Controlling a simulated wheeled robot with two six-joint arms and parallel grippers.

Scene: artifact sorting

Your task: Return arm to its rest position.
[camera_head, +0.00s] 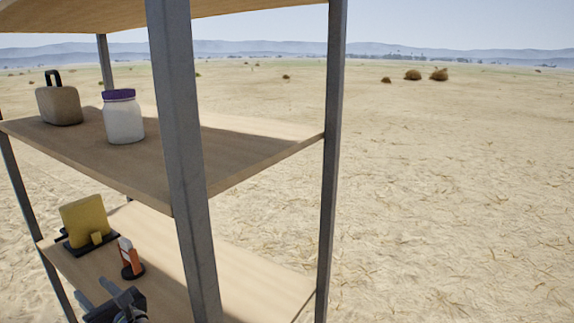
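My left gripper (91,288) shows at the bottom left, low at the lower shelf. Its two fingers are apart with nothing seen between them. In the picture it is just below a small orange and white object (127,253) on a round black base, apart from it. My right gripper is not in view. The rest of my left arm is cut off by the bottom edge.
A metal-post rack holds a lower shelf (245,277) and a middle shelf (225,155). A yellow block (84,220) stands on a black stand. Above are a purple-lidded jar (123,121) and a beige block with black handle (60,106). Open dry ground lies right.

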